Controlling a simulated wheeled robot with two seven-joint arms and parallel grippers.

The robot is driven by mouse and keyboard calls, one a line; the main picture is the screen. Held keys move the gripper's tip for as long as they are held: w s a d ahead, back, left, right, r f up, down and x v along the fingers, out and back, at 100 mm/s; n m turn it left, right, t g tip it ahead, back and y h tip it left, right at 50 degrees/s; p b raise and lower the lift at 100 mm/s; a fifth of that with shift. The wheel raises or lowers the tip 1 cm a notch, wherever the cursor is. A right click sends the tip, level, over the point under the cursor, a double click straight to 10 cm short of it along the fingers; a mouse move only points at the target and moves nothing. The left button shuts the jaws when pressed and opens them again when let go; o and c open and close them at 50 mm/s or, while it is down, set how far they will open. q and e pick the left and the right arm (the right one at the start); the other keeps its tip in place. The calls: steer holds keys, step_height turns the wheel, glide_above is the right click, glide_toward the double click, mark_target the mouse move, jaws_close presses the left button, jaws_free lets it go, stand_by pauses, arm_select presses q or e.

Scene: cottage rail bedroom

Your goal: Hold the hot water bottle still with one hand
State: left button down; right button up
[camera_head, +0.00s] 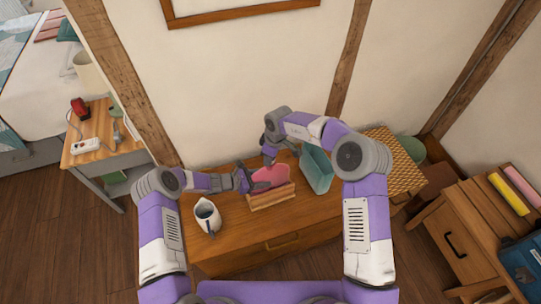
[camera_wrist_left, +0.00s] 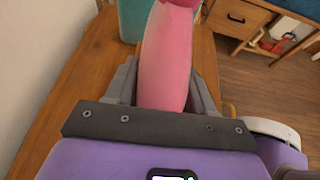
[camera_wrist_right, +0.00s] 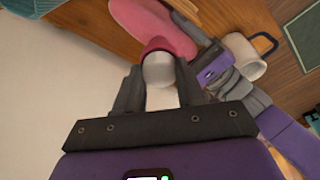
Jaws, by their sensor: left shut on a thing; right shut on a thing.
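The pink hot water bottle (camera_head: 268,176) stands in a wooden holder (camera_head: 272,198) on the dresser. My left gripper (camera_head: 249,181) is shut on its side; in the left wrist view the pink body (camera_wrist_left: 166,60) lies between the fingers. My right gripper (camera_head: 269,158) is above the bottle's top. In the right wrist view it is shut on a pale, rounded piece (camera_wrist_right: 159,70) with a dark red collar (camera_wrist_right: 157,44), which looks like the stopper at the neck. The pink body (camera_wrist_right: 135,18) shows beyond. I cannot tell whether the stopper is seated.
A white jug (camera_head: 207,215) stands at the dresser's front left. A teal box (camera_head: 317,170) stands right of the bottle, close to my right arm. The dresser's front edge (camera_head: 275,244) is clear.

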steer(key=m, duration=0.4)
steer(key=shift+s+a+t, duration=0.1)
steer(key=shift+a+t, duration=0.05)
steer(key=shift+t, duration=0.15)
steer(key=o, duration=1.2)
steer(key=shift+c, duration=0.2)
steer(key=shift+r, duration=2.25)
steer(key=shift+o, duration=0.4)
